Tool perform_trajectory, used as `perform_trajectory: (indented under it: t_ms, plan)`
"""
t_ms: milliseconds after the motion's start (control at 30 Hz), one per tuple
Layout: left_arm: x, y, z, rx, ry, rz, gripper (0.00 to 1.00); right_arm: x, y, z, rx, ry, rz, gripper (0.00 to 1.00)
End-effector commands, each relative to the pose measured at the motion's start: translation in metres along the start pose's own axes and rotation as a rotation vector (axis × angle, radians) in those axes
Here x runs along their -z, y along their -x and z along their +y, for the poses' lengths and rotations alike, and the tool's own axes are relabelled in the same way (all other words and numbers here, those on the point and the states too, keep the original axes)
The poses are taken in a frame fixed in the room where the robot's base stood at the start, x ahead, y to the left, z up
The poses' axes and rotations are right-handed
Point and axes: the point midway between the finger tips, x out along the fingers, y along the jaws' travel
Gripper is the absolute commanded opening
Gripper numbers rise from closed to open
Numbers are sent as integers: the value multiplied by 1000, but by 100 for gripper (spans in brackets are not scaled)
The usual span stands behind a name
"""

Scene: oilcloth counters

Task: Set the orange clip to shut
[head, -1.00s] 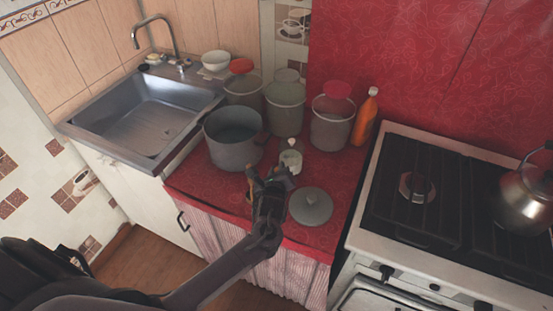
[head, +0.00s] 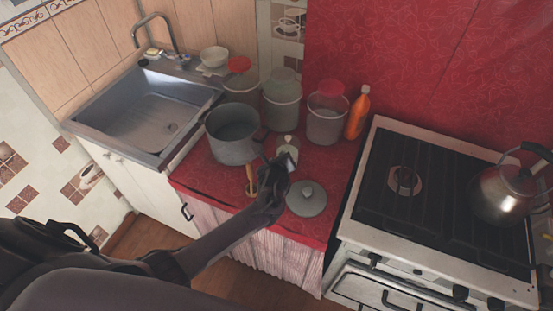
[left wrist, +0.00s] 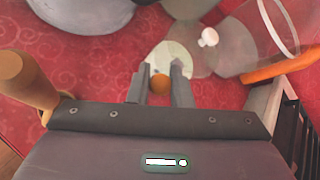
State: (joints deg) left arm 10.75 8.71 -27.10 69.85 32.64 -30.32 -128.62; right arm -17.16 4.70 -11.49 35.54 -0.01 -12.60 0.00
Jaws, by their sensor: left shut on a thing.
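A small round orange piece (left wrist: 160,85), which I take to be the orange clip, shows between the fingers of my left gripper (left wrist: 161,70) in the left wrist view. The gripper is shut on it, with the fingers a little apart around it. Whether the clip is open or shut cannot be told. In the head view my left gripper (head: 282,162) is over the red counter (head: 215,180), between the grey pot and the round lid. The clip cannot be made out there. My right gripper is not in view.
A grey pot (head: 234,146) stands left of the gripper and a grey lid (head: 307,203) lies right of it. A wooden handle (left wrist: 28,82) is close on the left. Behind are several lidded containers (head: 281,112) and an orange bottle (head: 358,116). The stove (head: 425,185) is at right.

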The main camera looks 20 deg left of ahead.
Motion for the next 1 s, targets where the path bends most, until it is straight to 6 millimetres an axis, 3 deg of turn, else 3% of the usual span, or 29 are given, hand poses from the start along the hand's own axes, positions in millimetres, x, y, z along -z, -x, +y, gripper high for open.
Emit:
perform_trajectory:
  t_ms: [100, 133, 300, 667, 1000]
  plan:
    - [-1, 0, 0, 1, 1, -2, 0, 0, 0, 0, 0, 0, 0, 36]
    - [-1, 0, 0, 1, 1, -2, 22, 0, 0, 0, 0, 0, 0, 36]
    - [-1, 0, 0, 1, 1, -2, 40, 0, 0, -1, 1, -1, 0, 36]
    - [0, 7, 0, 1, 0, -2, 40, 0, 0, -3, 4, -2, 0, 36]
    - [0, 57, 0, 3, -1, -1, 40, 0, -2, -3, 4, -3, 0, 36]
